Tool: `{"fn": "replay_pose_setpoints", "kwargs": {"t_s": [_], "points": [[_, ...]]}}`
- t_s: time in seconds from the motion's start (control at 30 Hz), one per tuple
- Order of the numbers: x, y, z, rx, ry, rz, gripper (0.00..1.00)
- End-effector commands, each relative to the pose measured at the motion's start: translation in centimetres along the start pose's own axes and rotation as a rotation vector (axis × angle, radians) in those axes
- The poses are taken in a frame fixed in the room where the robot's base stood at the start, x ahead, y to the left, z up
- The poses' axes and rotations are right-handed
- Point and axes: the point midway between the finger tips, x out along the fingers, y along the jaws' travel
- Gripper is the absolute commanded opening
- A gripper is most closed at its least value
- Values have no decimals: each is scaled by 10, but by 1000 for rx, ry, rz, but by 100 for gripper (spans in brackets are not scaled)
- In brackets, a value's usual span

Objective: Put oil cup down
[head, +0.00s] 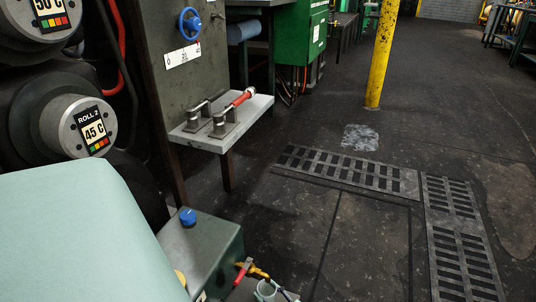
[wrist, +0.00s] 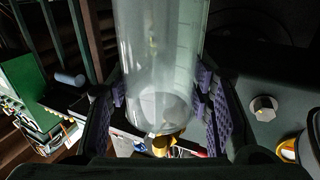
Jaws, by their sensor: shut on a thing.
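A clear, graduated cylindrical cup (wrist: 160,50), which I take to be the oil cup, fills the middle of the wrist view. My gripper (wrist: 164,100) is shut on it, with a purple ribbed pad on each side. The cup's round base shows near the pads, and its upper part runs out of the picture. I cannot tell whether it holds oil. Neither my gripper nor the held cup can be made out in the head view.
A grey-green box (head: 205,250) with a blue knob (head: 187,217) stands at lower left. Beside it are a red-handled tool (head: 243,270) and a pale round-rimmed object (head: 265,291). Floor grates (head: 345,170) and open floor lie right.

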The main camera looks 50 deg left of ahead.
Motion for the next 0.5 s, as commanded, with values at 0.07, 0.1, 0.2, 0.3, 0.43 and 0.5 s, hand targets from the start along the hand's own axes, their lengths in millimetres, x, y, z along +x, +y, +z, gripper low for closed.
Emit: {"fn": "replay_pose_setpoints", "kwargs": {"t_s": [0.07, 0.1, 0.2, 0.3, 0.43, 0.5], "points": [[0, 0, 3, 0, 0, 0, 15], [0, 0, 4, 0, 0, 0, 15], [0, 0, 4, -1, -1, 0, 50], [0, 0, 4, 0, -1, 0, 56], [0, 0, 4, 0, -1, 0, 65], [0, 0, 4, 0, -1, 0, 66]]}}
